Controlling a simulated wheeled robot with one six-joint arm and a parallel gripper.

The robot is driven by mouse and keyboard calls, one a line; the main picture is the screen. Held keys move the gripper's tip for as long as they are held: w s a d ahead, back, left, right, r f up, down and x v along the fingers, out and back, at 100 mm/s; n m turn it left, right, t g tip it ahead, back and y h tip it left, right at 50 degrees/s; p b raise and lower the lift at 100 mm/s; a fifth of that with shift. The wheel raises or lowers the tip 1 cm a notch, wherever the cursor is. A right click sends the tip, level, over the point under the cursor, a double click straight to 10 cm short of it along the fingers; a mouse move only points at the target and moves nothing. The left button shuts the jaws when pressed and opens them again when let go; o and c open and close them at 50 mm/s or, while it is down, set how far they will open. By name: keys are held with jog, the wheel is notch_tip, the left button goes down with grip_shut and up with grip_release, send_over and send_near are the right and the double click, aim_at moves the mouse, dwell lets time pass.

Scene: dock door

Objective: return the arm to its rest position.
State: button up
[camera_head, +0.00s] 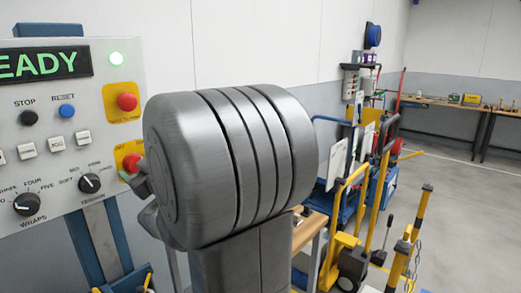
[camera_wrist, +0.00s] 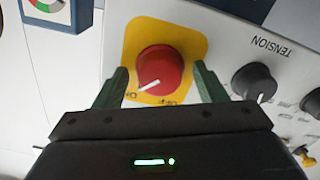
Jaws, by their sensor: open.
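My gripper (camera_wrist: 160,84) is open, its two dark green fingers on either side of a red rotary knob (camera_wrist: 164,68) with a white pointer line. Yellow plate shows between the knob and each finger. In the camera_head view, the knob (camera_head: 130,162) sits on its yellow plate on the control panel (camera_head: 70,133), partly hidden by the gripper. My large grey arm joint covers the middle of that view and hides most of the gripper.
Yellow-handled carts (camera_head: 345,225) and posts (camera_head: 400,262) stand at right. Open floor (camera_head: 460,225) lies beyond.

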jog(key=shift+n+p, duration=0.55)
jog(key=shift+n, duration=6.15)
jog(key=shift+d, duration=0.1)
